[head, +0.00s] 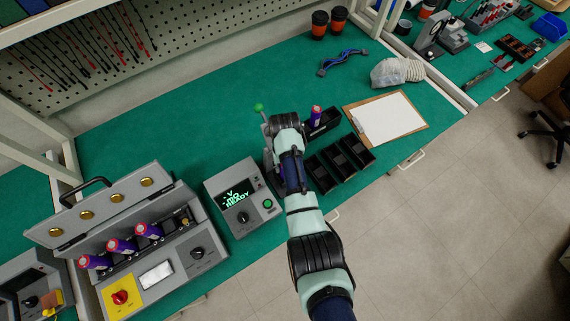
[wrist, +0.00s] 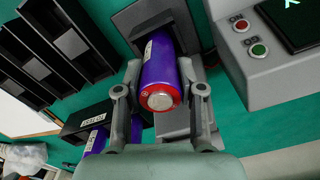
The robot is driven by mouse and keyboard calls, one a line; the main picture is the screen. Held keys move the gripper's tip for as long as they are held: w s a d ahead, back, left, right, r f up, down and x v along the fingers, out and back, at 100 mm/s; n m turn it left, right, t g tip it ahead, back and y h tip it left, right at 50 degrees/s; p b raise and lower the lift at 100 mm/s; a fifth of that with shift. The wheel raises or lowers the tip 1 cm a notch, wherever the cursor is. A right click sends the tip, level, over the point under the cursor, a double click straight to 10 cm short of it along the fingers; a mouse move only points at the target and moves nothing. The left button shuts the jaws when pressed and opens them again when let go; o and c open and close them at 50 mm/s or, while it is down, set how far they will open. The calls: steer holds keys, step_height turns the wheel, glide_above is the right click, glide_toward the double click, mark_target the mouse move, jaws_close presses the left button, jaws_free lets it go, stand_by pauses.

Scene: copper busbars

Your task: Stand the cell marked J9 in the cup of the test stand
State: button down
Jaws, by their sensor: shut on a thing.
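My gripper (wrist: 161,76) is shut on a purple cell (wrist: 160,62) with a red-rimmed end and a silver terminal facing the wrist camera. A pale label shows on the cell's side, but its marking is not readable. The cell's far end is at the dark recess of a grey block (wrist: 135,17), apparently the test stand; whether it is seated in the cup I cannot tell. In the head view the test stand (head: 267,138), with a green-knobbed lever, is mostly hidden behind my wrist, and so are the fingers.
A grey meter box (head: 241,196) reading READY stands left of the stand. A black bin (head: 325,123) holding purple cells and several black trays (head: 342,158) are to the right. A charger (head: 165,268) with three purple cells is at the lower left.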

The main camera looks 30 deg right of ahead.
steer(key=shift+f, duration=0.2)
steer(key=c, duration=0.6)
jaws_free()
step_height(320, 180, up, 6)
steer(key=p, duration=0.6)
